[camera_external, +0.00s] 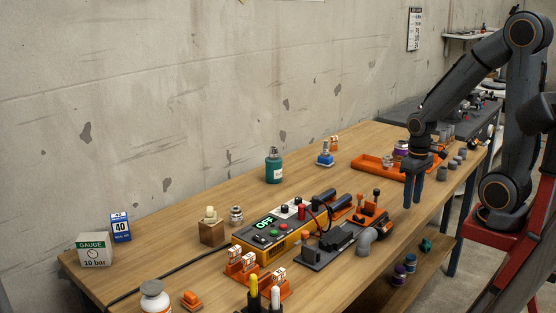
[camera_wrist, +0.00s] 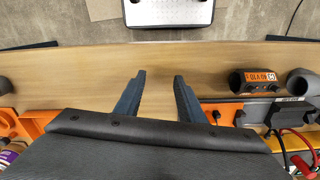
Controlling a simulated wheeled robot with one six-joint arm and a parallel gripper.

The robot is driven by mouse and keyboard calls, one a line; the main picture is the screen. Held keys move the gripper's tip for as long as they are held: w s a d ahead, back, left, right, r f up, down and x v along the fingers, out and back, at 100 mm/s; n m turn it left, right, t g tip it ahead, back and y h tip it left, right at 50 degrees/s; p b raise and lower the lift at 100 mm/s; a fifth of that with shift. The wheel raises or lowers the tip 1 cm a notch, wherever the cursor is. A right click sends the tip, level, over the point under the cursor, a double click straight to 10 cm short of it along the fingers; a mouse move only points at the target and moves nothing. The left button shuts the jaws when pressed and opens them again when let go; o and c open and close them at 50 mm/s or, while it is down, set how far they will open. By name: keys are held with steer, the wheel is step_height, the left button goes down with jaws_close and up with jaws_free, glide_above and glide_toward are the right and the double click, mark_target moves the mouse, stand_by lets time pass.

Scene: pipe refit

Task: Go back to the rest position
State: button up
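My gripper (camera_external: 413,203) hangs fingers-down over the right part of the wooden workbench in the external view, between the orange tray (camera_external: 372,167) and the bench's front edge. In the wrist view its two dark blue fingers (camera_wrist: 159,79) are apart. Nothing shows between them, only the bench's wood (camera_wrist: 85,75) below. My arm is bent, reaching left and down from its base at the right.
A yellow control box reading OFF (camera_external: 268,235) stands mid-bench. A grey pipe elbow (camera_external: 366,241) and a clamp fixture (camera_external: 330,242) sit near the front. Several grey fittings (camera_external: 452,165) stand at the right. A shelf (camera_external: 412,270) is below.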

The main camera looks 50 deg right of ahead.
steer(key=a+r+n+p, duration=0.1)
steer(key=a+r+p, duration=0.2)
steer(key=a+p, duration=0.2)
steer(key=shift+a+n, duration=0.25)
steer(key=shift+n, duration=0.15)
steer(key=shift+s+r, duration=0.1)
stand_by(0.5)
